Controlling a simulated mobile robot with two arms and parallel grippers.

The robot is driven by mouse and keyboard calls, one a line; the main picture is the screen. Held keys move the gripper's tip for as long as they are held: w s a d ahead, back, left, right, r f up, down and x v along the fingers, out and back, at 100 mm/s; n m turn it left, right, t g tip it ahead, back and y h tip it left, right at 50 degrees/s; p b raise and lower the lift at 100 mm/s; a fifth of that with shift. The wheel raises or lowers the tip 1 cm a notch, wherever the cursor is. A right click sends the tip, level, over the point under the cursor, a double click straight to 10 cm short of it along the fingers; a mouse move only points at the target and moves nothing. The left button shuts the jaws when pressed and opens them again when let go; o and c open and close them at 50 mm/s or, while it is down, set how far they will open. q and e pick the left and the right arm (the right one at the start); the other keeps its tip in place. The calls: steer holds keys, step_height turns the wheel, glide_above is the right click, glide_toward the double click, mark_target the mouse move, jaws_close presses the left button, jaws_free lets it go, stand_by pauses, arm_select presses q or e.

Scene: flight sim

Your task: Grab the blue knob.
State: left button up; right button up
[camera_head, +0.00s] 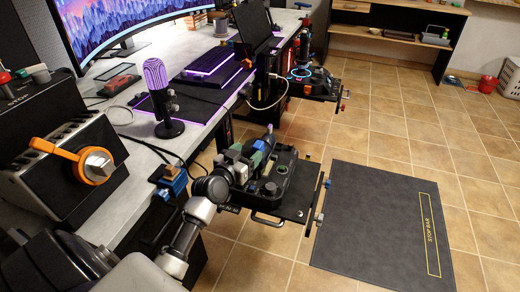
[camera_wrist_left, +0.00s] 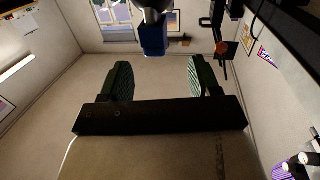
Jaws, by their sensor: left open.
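My right gripper is out of view.
The near mount's black tray (camera_head: 297,206) sticks out from the grey desk (camera_head: 122,145). A microphone (camera_head: 157,90) and a black panel with an orange handle (camera_head: 78,160) stand on the desk. A dark mat (camera_head: 380,225) lies on the tiled floor, with free room around it.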

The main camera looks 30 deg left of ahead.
mark_target(255, 148)
arm_select(q)
steer(key=w+b, duration=0.1)
steer(key=w, duration=0.4)
steer(key=shift+w+d+f, duration=0.1)
steer(key=shift+w+f, duration=0.05)
steer(key=shift+w, duration=0.3)
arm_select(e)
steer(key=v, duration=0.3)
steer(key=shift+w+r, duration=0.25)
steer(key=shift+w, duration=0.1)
arm_select(q)
steer(key=shift+c, duration=0.4)
steer(key=c, duration=1)
